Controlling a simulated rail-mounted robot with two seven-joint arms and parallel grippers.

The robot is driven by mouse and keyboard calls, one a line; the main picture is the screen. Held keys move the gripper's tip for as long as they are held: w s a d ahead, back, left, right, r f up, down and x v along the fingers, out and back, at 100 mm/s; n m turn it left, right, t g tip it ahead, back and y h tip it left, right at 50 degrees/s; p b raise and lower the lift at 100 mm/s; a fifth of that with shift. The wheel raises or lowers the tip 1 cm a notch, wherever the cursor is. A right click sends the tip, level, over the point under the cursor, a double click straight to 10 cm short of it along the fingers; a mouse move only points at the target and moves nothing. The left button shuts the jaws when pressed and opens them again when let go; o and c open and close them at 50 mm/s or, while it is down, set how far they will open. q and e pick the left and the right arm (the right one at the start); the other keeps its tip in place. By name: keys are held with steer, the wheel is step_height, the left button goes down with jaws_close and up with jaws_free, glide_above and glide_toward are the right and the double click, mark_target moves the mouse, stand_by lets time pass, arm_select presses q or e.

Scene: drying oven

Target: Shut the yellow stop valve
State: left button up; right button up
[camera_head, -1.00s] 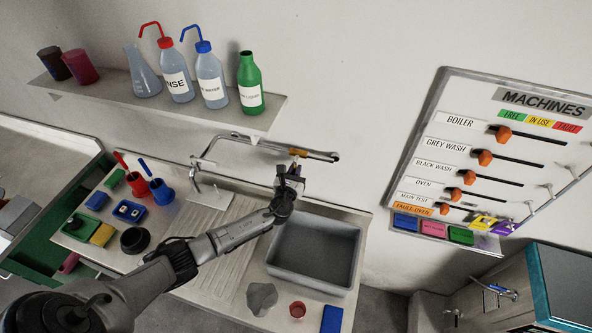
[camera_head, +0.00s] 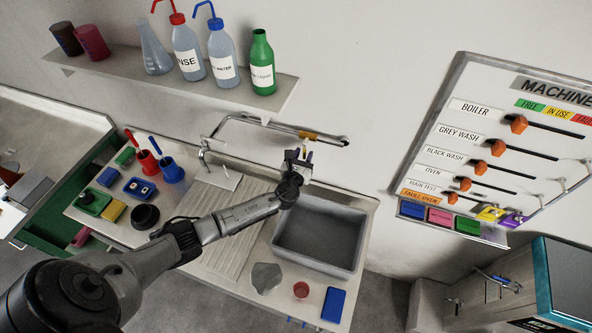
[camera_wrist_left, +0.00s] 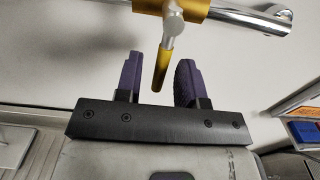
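The yellow stop valve (camera_head: 311,135) sits on the chrome pipe on the wall above the sink. In the left wrist view its yellow body (camera_wrist_left: 184,8) is at the top, and its lever hangs down with a yellow grip (camera_wrist_left: 162,68). My left gripper (camera_head: 302,154) is just below the valve. Its purple fingers stand apart in the left wrist view (camera_wrist_left: 160,78), with the lever's lower end between them as seen there. A gap shows on each side of the lever. Whether the lever's tip is in depth between the fingers, I cannot tell. My right gripper is not in view.
The grey sink basin (camera_head: 320,236) lies below my left gripper. A shelf (camera_head: 130,81) with bottles hangs above at the left. The machines board (camera_head: 455,150) is on the wall at right. Red and blue pots stand on the counter at left.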

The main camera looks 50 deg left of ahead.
arm_select(q)
steer(key=v, duration=1.2)
steer(key=shift+s+d, duration=0.2)
steer(key=shift+s, duration=0.1)
